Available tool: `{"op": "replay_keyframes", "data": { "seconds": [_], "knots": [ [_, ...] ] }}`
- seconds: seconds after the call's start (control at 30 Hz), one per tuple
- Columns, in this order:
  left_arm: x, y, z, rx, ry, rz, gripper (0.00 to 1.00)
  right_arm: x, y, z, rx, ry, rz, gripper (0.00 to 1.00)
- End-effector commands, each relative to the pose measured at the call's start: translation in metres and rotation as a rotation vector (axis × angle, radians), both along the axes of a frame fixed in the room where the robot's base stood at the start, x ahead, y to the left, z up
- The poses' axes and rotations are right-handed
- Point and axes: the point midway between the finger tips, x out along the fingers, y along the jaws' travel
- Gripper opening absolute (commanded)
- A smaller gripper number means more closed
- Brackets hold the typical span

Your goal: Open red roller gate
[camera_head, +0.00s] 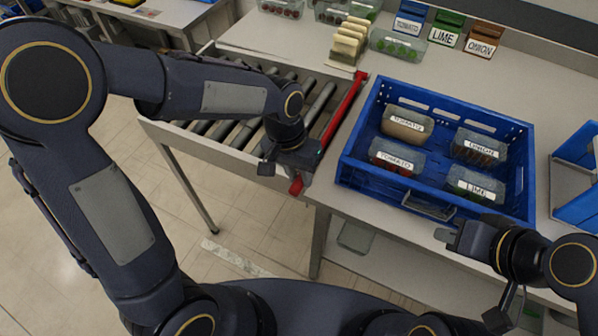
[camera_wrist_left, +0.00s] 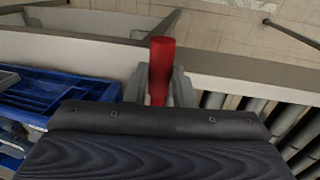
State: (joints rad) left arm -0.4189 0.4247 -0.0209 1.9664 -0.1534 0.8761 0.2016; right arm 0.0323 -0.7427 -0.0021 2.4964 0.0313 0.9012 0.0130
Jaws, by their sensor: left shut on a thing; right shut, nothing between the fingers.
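The red roller gate (camera_head: 345,108) is a long red bar at the right end of the roller conveyor, beside the blue crate. Its near end is a red handle (camera_head: 296,186) that sticks out at the table's front edge. My left gripper (camera_head: 297,172) is at this near end and is shut on the handle. In the left wrist view the red handle (camera_wrist_left: 161,65) stands between the two grey fingers.
The blue crate (camera_head: 350,165) stands on the table right of the gate, holding several labelled clear boxes. The roller conveyor (camera_head: 240,130) lies left of the gate, with no crate visible on it. Label holders and tubs line the back. Another blue crate (camera_head: 575,205) is at the right edge.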

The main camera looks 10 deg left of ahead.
Motion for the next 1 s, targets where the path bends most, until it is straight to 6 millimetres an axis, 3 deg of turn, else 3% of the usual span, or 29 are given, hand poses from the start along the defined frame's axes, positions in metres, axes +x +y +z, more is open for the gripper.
{"op": "replay_keyframes", "data": {
  "seconds": [0.27, 0.47, 0.8, 1.0],
  "knots": [
    [0.000, 0.000, 0.003, 0.001, 0.003, 0.000, 0.00, 0.000, 0.000, 0.003, 0.000, 0.000, 0.000, 0.00],
    [0.002, -0.001, 0.025, 0.014, 0.042, 0.000, 0.00, 0.000, 0.000, 0.027, 0.000, 0.000, 0.000, 0.00],
    [0.016, -0.006, 0.103, 0.069, 0.217, 0.001, 0.00, 0.000, 0.000, 0.106, 0.000, 0.000, 0.000, 0.00],
    [0.034, -0.012, 0.145, 0.110, 0.344, 0.000, 0.00, 0.000, 0.000, 0.124, 0.000, 0.000, 0.000, 0.00]
  ]
}}
